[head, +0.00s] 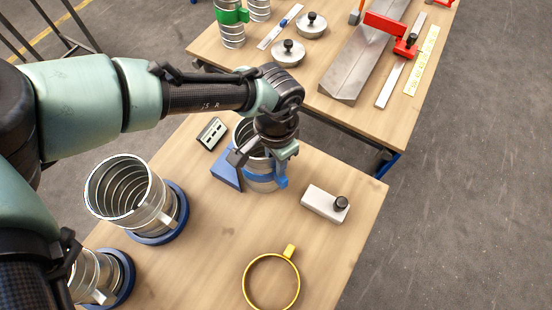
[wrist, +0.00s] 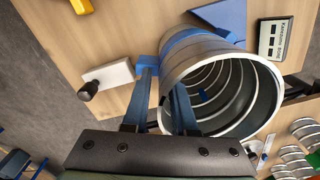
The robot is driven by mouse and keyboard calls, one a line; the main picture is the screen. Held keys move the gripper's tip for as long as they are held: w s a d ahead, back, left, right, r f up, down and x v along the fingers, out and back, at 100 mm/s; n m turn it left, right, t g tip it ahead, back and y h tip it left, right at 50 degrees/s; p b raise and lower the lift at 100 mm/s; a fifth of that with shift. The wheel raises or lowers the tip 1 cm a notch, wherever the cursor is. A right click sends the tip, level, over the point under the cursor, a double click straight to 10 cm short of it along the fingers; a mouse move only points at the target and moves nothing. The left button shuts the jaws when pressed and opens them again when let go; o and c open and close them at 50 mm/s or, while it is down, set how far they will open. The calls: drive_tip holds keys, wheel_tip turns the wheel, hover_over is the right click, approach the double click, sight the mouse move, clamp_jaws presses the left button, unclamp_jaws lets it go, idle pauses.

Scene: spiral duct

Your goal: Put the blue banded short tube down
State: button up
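The blue banded short tube (head: 262,178) is a ribbed silver metal tube with a blue band near its lower end. In the head view it stands about upright at the middle of the near table, beside a blue wedge-shaped block; I cannot tell whether its base touches the table. My gripper (head: 262,150) is over its near rim. In the wrist view the tube (wrist: 225,88) shows its open mouth. My gripper's blue fingers (wrist: 163,92) straddle its wall, one inside and one outside, close on the wall. My gripper hides part of the rim.
The blue block (head: 226,172) and a small grey device (head: 212,133) lie left of the tube. A white block with a black knob (head: 325,204) is at right, a yellow ring (head: 271,282) in front. Another tube (head: 125,195) stands on a blue base at left. Bare wood lies between.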

idle(0.3)
